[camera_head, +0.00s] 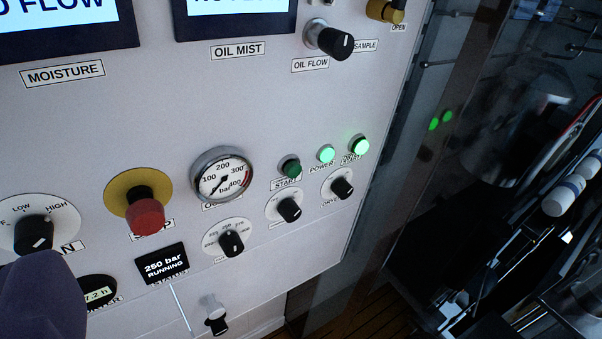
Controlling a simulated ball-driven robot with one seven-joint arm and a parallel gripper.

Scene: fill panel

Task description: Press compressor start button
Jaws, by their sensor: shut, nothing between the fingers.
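A dark green, unlit button (291,167) sits on the pale panel, right of the round pressure gauge; the label below it reads START in part. A lit green lamp or button (326,154) labelled POWER is to its right. Another lit green one (360,145) is further right, its label also seeming to end in START. I cannot tell from the labels which is the compressor start. My gripper's fingertips are not visible. A dark purple-grey rounded shape at the lower left is close to the camera; I cannot tell what it is.
A red mushroom button (145,216) on a yellow disc sits left of the gauge (222,176). Several black knobs stick out below the green row. A small display (162,264) reads 250 bar RUNNING. Dark, shiny surfaces and equipment lie right of the panel's edge.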

